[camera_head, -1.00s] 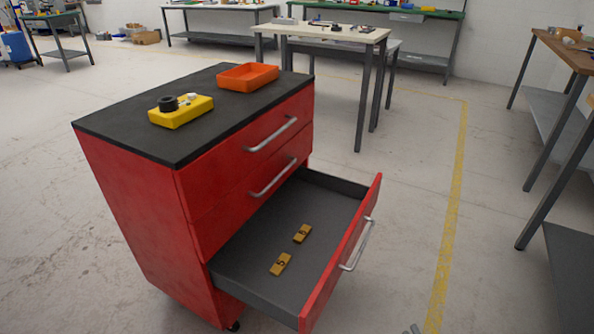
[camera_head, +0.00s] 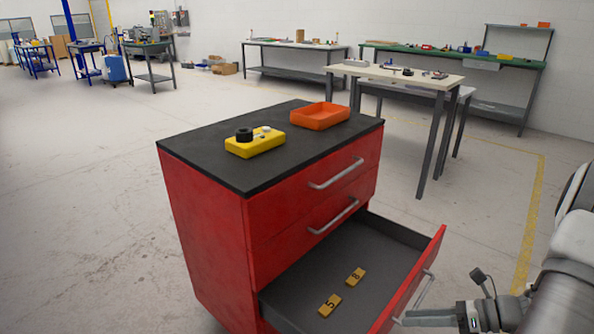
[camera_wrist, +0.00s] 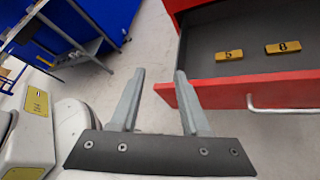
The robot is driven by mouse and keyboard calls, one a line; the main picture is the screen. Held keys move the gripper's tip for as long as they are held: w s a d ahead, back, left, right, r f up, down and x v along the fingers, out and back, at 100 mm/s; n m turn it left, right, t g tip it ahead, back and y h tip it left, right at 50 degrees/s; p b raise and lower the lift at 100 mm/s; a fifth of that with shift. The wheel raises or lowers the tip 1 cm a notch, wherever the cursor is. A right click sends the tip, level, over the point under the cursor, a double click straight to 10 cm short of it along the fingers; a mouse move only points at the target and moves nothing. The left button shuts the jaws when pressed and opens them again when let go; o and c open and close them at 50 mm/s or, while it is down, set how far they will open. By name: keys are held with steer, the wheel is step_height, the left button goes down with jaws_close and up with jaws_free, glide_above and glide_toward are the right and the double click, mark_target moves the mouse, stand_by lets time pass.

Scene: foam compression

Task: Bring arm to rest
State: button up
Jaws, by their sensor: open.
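My gripper (camera_wrist: 158,95) is open and empty in the wrist view, its two grey fingers apart above the floor near the open drawer's red front. In the head view my gripper (camera_head: 404,321) shows at the lower right, in front of the drawer handle. The red cabinet (camera_head: 210,240) has its lowest drawer (camera_head: 385,245) pulled out. Two yellow-brown number blocks lie in it: the block marked 5 (camera_head: 330,305) and another block (camera_head: 356,277), which reads 8 in the wrist view (camera_wrist: 283,47).
A yellow foam block (camera_head: 255,147) with a black ring and small white pieces, and an orange tray (camera_head: 320,116), sit on the cabinet's black top. A light table (camera_head: 440,82) stands behind at the right. Open floor (camera_head: 90,200) lies to the left.

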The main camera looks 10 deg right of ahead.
steer(key=s+a+r+n+g+h, duration=0.2)
steer(key=a+r+n+h, duration=0.2)
steer(key=a+r+n, duration=0.65)
steer(key=s+a+r+n+g+h, duration=0.15)
steer(key=a+r+n+h, duration=0.35)
steer(key=a+r+n, duration=0.55)
steer(key=s+d+r+n+t+h, duration=0.1)
steer(key=s+r+n+t+h, duration=0.15)
steer(key=s+n, duration=0.45)
step_height(320, 180, up, 22)
steer(key=w+n+p, duration=0.2)
steer(key=p, duration=1.9)
steer(key=shift+d+f+n+p, duration=0.2)
steer(key=shift+d+n+p, duration=0.05)
steer(key=shift+n+p, duration=0.05)
steer(key=shift+s+d, duration=0.1)
